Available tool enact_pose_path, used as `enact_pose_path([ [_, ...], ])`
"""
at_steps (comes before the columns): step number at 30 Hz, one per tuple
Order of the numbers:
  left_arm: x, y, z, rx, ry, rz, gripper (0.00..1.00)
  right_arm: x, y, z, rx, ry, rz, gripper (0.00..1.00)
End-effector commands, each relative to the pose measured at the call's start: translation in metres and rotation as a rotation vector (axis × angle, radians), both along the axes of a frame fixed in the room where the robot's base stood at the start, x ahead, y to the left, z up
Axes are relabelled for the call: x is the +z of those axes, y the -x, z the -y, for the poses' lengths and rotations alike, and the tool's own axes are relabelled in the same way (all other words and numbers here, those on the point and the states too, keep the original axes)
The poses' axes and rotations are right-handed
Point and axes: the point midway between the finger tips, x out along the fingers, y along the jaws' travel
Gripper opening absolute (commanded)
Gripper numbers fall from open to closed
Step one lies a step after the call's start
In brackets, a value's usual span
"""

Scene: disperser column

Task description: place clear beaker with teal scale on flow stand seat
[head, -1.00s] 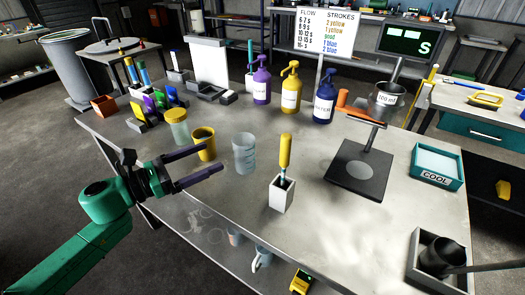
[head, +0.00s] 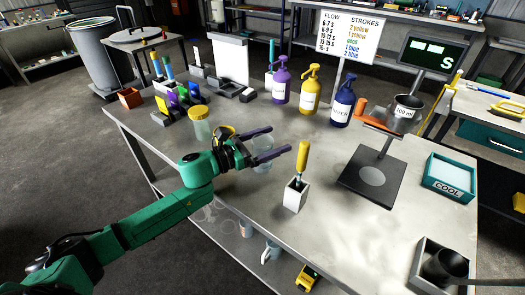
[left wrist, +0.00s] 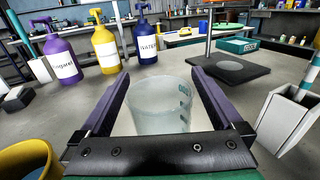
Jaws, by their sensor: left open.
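The clear beaker (head: 262,156) with a teal scale stands upright on the table. In the left wrist view the beaker (left wrist: 163,107) sits between the two fingers, with teal marks on its right side. My left gripper (head: 279,142) is open around it, and a gap shows beside the beaker. The finger bar hides the beaker's lower part. The flow stand (head: 378,155) is at the right of the table, with a dark square base, a round grey seat (head: 371,176) and a cup marked 100 ml (head: 406,108) above. The seat is empty. My right gripper is not in view.
A white holder (head: 296,194) with a yellow-handled tool stands just right of the beaker. Purple (head: 281,84), yellow (head: 310,92) and blue (head: 342,104) pump bottles stand behind. A COOL tray (head: 449,177) is at far right.

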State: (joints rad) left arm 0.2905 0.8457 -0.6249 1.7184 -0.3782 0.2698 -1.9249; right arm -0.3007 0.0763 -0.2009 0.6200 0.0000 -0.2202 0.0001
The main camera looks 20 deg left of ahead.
Motion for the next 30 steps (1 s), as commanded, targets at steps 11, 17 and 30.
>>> enact_pose_path([
  [11,-0.001,-0.002,0.002,0.0,0.0,-0.001,0.43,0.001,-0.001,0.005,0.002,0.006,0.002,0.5],
  [17,-0.001,-0.002,0.002,0.0,0.001,-0.001,0.0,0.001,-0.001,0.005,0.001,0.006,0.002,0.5],
  [30,0.048,-0.003,0.001,0.0,-0.005,0.008,0.0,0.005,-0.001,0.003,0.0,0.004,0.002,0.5],
])
